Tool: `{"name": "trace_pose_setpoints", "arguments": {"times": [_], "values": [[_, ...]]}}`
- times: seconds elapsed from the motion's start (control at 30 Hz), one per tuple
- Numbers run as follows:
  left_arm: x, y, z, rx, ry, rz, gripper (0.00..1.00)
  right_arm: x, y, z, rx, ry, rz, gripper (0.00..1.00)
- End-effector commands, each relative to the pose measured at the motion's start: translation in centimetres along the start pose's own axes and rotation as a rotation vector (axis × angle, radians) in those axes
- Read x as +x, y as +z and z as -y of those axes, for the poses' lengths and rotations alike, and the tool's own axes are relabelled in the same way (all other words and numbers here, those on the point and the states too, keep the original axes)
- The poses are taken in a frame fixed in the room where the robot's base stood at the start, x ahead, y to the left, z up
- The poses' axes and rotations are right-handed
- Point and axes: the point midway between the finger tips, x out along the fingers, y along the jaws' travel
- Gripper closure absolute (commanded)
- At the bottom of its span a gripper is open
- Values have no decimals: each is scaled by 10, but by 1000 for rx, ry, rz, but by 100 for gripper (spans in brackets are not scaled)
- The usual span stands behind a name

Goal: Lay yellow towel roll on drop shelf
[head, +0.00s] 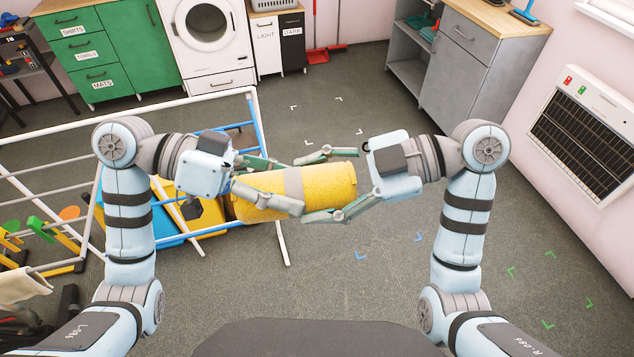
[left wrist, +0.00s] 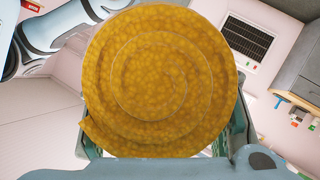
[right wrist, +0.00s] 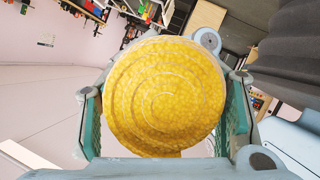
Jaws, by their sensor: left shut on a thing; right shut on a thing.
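The yellow towel roll (head: 318,183), with a pale band around its middle, is held level in the air between my two grippers. My left gripper (head: 283,185) is shut on its left end, fingers along both sides. My right gripper (head: 332,184) is shut on its right end in the same way. The left wrist view shows one spiral end of the roll (left wrist: 160,80), and the right wrist view shows the other spiral end (right wrist: 165,97) between the green finger pads. I cannot tell which surface is the drop shelf.
A white pipe rack (head: 180,98) stands at the left, close to my left arm, with a blue and yellow bin (head: 170,222) behind the arm. Green cabinet (head: 85,55), washer (head: 212,45) and grey cabinet (head: 455,75) line the back. The floor at the right, with coloured corner marks, is clear.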

Motion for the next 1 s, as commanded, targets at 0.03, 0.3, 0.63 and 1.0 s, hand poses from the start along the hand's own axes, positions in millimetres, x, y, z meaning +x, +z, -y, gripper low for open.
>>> {"name": "trace_pose_setpoints", "arguments": {"times": [0.03, 0.3, 0.63, 1.0], "values": [[1, 0, -3, 5, 10, 0, 79, 0, -1, -2, 0, 6, -4, 75], [1, 0, -4, 8, 15, -2, 79, 1, -2, -2, 0, 8, -5, 41], [1, 0, -3, 6, 10, -2, 80, 0, -1, -2, 0, 5, -3, 23], [1, 0, -2, 4, 7, -1, 80, -16, 1, -1, -1, 4, 3, 23]]}}
